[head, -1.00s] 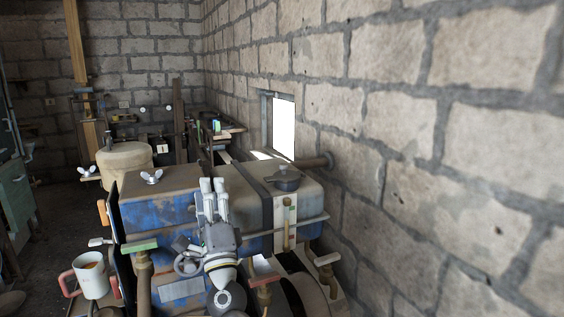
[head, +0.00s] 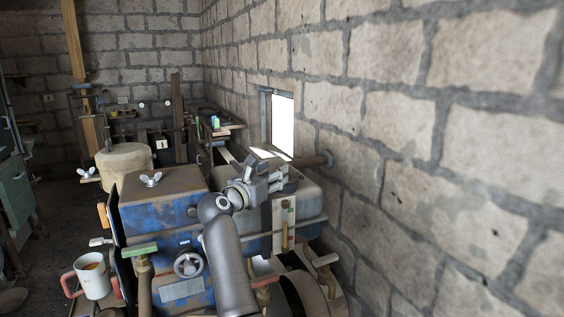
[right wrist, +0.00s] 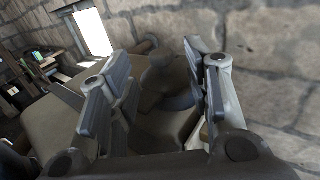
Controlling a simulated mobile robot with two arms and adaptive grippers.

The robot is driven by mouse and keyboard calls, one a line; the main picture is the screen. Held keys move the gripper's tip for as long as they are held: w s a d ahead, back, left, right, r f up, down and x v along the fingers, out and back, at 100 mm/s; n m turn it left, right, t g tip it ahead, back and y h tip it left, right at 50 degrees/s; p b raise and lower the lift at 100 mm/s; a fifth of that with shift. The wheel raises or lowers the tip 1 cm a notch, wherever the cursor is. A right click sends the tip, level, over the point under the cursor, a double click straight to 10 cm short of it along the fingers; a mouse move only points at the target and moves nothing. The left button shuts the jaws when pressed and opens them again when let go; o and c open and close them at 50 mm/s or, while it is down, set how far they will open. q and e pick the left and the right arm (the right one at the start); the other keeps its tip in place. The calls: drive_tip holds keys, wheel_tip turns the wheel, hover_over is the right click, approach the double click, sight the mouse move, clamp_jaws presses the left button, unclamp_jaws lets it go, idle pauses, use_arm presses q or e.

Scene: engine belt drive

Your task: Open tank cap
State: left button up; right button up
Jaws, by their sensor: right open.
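The dark tank cap (right wrist: 160,80) with its raised knob sits on top of the tank in the right wrist view. My right gripper (right wrist: 155,85) is open, with one finger on each side of the cap. I cannot tell whether the fingers touch it. In the head view my right gripper (head: 272,174) is over the top of the tank (head: 308,197) and mostly hides the cap. My left gripper is not in view.
A blue engine body (head: 160,205) with a wing nut (head: 150,179) on top is left of my arm. A stone wall (head: 400,130) stands close on the right, with a bright window (head: 283,122). A mug (head: 92,277) is at lower left.

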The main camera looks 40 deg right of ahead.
drive_tip(key=p+x, duration=0.1)
drive_tip(key=x, duration=0.3)
drive_tip(key=shift+d+r+p, duration=0.2)
drive_tip(key=shift+d+p, duration=0.1)
drive_tip(key=shift+p, duration=0.05)
drive_tip(key=shift+w+d+f, duration=0.2)
drive_tip(key=shift+w+d, duration=0.05)
drive_tip(key=shift+d, duration=0.25)
clamp_jaws()
